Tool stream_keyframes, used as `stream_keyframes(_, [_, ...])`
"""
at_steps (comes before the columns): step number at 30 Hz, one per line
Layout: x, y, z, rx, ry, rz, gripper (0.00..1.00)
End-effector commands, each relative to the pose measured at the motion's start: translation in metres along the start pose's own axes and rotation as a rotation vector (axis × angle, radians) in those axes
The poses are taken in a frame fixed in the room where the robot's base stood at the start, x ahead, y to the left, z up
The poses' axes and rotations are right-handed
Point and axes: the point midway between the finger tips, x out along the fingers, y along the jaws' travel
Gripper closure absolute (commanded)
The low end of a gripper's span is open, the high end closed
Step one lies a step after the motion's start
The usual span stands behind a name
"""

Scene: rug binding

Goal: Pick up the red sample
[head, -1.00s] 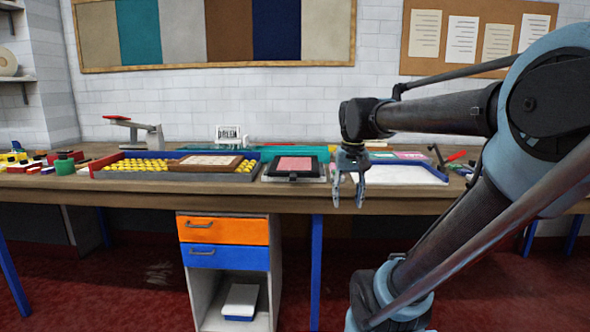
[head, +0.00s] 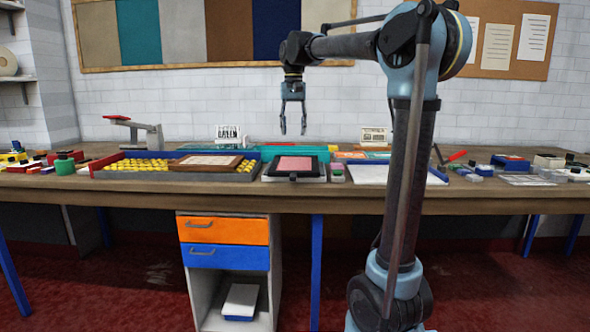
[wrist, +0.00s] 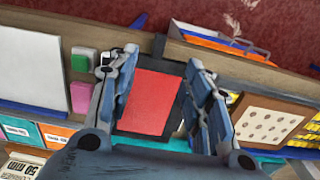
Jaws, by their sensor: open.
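The red sample is a flat rectangle; it looks pinkish in the head view (head: 294,164) and plain red in the wrist view (wrist: 148,101). It lies inside a black frame (head: 284,178) on the workbench. My gripper (head: 293,130) points straight down above the sample, apart from it and empty. In the wrist view my gripper (wrist: 163,58) has its two fingers spread, one on each side of the sample. The fingers and palm hide parts of the black frame there.
A brown board (head: 205,162) rests over a tray of yellow pieces left of the frame. A red-topped lever device (head: 140,130) stands at the back left.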

Motion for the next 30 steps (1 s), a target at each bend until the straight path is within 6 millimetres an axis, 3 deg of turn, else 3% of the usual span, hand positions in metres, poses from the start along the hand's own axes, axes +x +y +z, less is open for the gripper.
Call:
stream_keyframes(5, [0.018, -0.002, -0.001, 0.000, -0.001, 0.000, 0.55])
stream_keyframes(21, [0.107, -0.001, -0.002, 0.000, -0.001, 0.000, 0.55])
stream_keyframes(30, [0.126, -0.001, -0.003, 0.000, -0.001, 0.000, 0.55])
